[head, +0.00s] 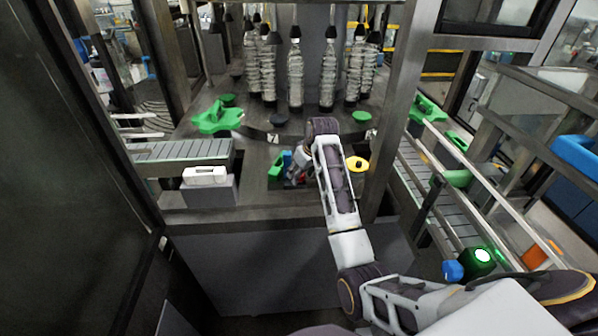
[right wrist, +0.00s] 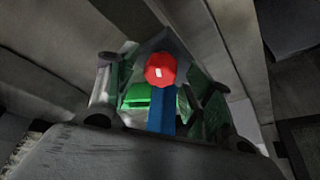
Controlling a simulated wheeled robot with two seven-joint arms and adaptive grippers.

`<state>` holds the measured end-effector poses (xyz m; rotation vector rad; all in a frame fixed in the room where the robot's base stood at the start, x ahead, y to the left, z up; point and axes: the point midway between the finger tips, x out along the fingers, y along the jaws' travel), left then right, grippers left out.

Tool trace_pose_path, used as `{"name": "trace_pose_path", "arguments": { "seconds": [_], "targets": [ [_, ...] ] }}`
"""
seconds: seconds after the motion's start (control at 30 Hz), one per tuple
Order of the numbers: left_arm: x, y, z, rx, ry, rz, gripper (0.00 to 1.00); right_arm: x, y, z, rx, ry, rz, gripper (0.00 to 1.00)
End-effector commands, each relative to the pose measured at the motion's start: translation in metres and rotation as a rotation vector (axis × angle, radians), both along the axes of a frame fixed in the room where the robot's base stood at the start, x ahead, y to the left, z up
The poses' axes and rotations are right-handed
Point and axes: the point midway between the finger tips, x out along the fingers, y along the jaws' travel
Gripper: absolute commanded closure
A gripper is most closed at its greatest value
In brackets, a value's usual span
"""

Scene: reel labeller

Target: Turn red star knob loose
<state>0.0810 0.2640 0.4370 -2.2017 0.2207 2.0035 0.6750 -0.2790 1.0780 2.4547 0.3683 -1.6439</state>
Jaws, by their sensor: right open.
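The red star knob (right wrist: 160,70) shows in the right wrist view, just above a blue upright part (right wrist: 162,110), with a green part (right wrist: 138,98) to its left. My right gripper (right wrist: 160,95) is open, its fingers on either side of the knob in the picture. I cannot tell whether they touch it. In the head view my right arm reaches onto the machine bed, and my right gripper (head: 300,168) is small and partly hidden by the arm. Only a little red shows beside it, so the knob is mostly hidden there. My left gripper is not in view.
A yellow-topped cylinder (head: 357,168) stands close right of my forearm. A green star-shaped guide (head: 217,118) and a conveyor (head: 182,151) lie to the left. Several wrapped columns (head: 295,75) stand behind. A post (head: 392,110) and rail rise on the right.

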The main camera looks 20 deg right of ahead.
Motion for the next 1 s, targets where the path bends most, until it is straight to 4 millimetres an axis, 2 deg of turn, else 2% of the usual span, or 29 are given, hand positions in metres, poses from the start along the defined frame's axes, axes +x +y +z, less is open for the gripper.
{"name": "trace_pose_path", "arguments": {
  "seconds": [0.23,0.5,0.6,1.0],
  "targets": [
    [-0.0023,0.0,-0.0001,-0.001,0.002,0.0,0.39,-0.0001,0.0,-0.0001,0.0,0.0,0.0,0.5],
    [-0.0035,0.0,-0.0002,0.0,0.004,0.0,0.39,-0.0001,0.0,-0.0001,0.0,0.0,0.0,0.84],
    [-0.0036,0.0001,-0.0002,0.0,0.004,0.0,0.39,0.0,0.0001,-0.0002,0.0,0.0,0.0,0.94],
    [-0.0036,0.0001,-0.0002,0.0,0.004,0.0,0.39,0.0003,-0.0012,-0.0001,-0.003,0.0,0.064,0.94]
  ]
}}
